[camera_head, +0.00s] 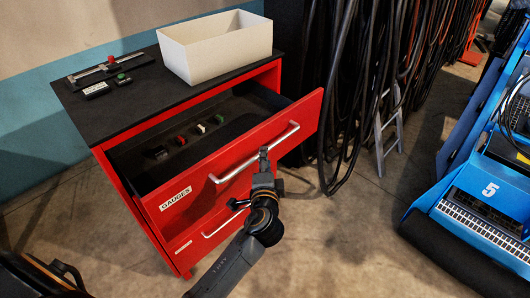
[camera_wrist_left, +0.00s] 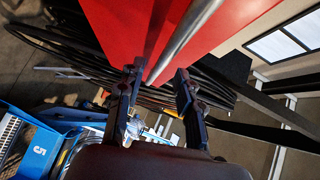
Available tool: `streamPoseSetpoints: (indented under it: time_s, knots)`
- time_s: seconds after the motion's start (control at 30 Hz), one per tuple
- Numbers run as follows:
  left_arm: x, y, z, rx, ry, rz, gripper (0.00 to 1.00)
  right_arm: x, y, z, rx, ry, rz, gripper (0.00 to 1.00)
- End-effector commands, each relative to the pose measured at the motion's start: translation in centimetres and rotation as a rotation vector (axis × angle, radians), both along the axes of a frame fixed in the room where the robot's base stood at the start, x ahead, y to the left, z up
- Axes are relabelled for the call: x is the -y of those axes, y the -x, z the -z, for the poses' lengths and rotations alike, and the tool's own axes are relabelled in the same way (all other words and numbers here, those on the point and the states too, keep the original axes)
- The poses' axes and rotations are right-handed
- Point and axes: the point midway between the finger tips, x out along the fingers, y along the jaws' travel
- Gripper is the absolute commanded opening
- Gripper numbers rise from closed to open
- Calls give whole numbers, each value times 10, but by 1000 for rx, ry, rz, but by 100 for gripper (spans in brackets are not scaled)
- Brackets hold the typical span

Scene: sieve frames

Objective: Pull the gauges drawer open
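The gauges drawer (camera_head: 235,165), red with a white GAUGES label (camera_head: 175,198), stands pulled well out of the red cabinet (camera_head: 128,190). Its black inside shows several small items. A pale bar handle (camera_head: 230,174) crosses its front, and the handle also shows in the left wrist view (camera_wrist_left: 188,35). My left gripper (camera_head: 264,158) is in front of the handle near its middle. In the left wrist view its two fingers (camera_wrist_left: 157,92) are apart, with the bar running down toward the gap. I cannot tell whether they touch it. My right gripper is not in view.
A lower red drawer (camera_head: 205,222) with its own handle sits shut beneath. A white open box (camera_head: 218,52), a caliper (camera_head: 108,66) and small dark blocks rest on the black cabinet top. Black cables hang behind at right. A blue machine (camera_head: 480,200) stands at right; floor between is clear.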

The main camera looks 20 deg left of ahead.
Motion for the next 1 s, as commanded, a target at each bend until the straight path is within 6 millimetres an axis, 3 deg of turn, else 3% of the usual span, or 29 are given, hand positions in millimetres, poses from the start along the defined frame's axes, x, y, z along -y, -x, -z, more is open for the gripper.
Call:
streamPoseSetpoints:
  time_s: [0.2,0.4,1.0]
  knots:
    - [17,43,-5,-3,1,-1,36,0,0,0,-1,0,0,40]
    - [25,64,-9,-2,1,-1,36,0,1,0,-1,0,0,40]
    - [27,68,-9,-2,0,0,36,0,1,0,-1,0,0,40]
